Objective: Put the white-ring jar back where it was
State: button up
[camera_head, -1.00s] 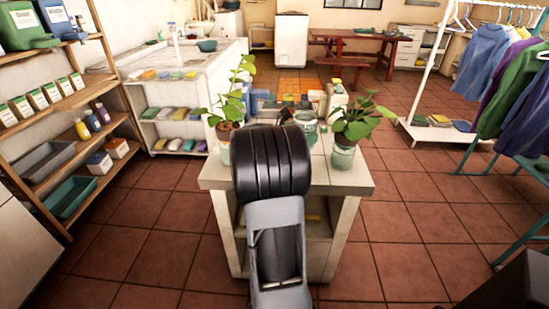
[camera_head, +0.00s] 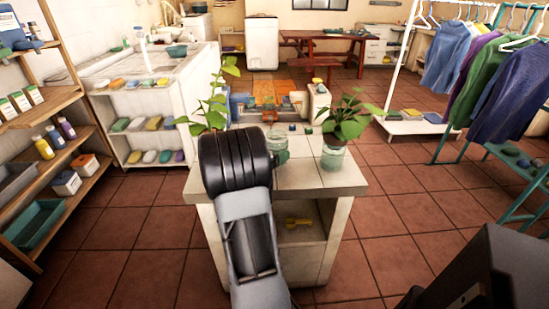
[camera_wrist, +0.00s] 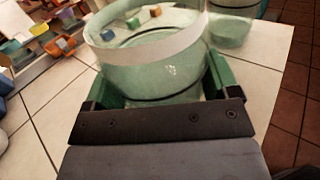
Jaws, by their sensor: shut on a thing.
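The white-ring jar (camera_wrist: 155,75) is clear greenish glass with a white band near its top. In the wrist view it stands upright between the green fingers of my gripper (camera_wrist: 160,88), which is shut on it. White tiles show below and around it; I cannot tell whether its base touches them. In the head view my black wrist hides most of the gripper, and a bit of green shows at its right side. Another glass jar (camera_wrist: 232,28) is close by on the right in the wrist view; in the head view a glass jar with a leafy plant (camera_head: 335,158) stands there.
The tiled counter (camera_head: 312,178) has bare room at its front right. A second plant (camera_head: 212,110) stands behind my wrist at left. Small coloured blocks (camera_head: 310,130) and several coloured items lie at the back. Shelves (camera_head: 65,155) are at left, a clothes rack (camera_head: 500,75) at right.

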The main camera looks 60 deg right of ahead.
jog(key=shift+f, duration=1.1)
jog(key=shift+f, duration=0.1)
jog(key=shift+f+b, duration=0.15)
jog(key=shift+b, duration=0.2)
jog(key=o, duration=1.1)
